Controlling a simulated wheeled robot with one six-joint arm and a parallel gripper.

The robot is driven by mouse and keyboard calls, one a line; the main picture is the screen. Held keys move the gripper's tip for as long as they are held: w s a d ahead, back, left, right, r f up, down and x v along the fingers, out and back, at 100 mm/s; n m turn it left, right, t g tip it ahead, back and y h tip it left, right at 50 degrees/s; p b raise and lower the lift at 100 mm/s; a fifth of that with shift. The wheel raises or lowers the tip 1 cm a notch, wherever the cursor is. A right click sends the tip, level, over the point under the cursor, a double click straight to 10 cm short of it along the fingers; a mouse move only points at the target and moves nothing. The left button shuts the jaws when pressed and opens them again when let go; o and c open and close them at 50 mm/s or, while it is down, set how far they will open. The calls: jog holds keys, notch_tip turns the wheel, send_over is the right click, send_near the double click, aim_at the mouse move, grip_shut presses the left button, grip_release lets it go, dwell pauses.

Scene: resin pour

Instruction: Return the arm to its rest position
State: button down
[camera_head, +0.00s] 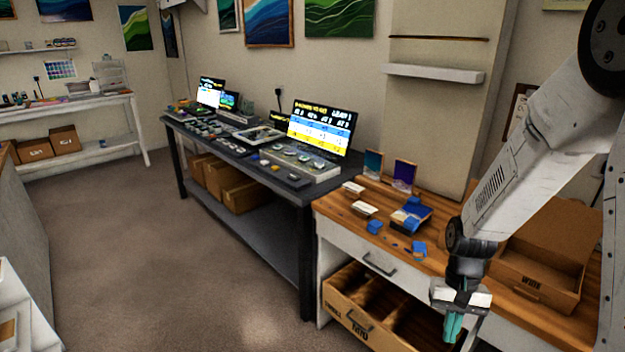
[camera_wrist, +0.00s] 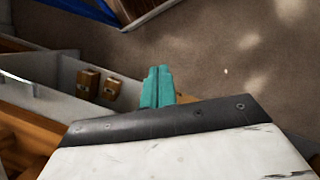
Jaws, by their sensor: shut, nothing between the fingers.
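My gripper (camera_head: 453,327) hangs from my white arm at the right of the head view, with its teal fingers pointing down. It is in front of the wooden workbench (camera_head: 335,205) and beside the open drawer. In the wrist view the teal fingers (camera_wrist: 158,86) are together with nothing between them. The arm is bent, reaching down from the upper right. Part of the bench behind the arm is hidden.
An open drawer (camera_head: 347,322) juts from the workbench. An open cardboard box (camera_head: 540,268) stands on the bench behind my arm. Blue pieces and cards (camera_head: 364,208) lie on the bench. A dark table (camera_head: 293,191) with screens stands further back. The floor (camera_head: 190,270) at left is clear.

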jog(key=s+a+r+n+t, duration=0.1)
jog(key=s+r+t, duration=0.1)
jog(key=s+r, duration=0.6)
jog(key=s+a+r+n+t+h, duration=0.1)
jog(key=s+r+n+t, duration=0.1)
jog(key=s+r, duration=0.7)
notch_tip(320, 180, up, 8)
jog(key=shift+s+a+r+t, duration=0.25)
jog(key=shift+a+t, duration=0.05)
jog(key=shift+t, duration=0.1)
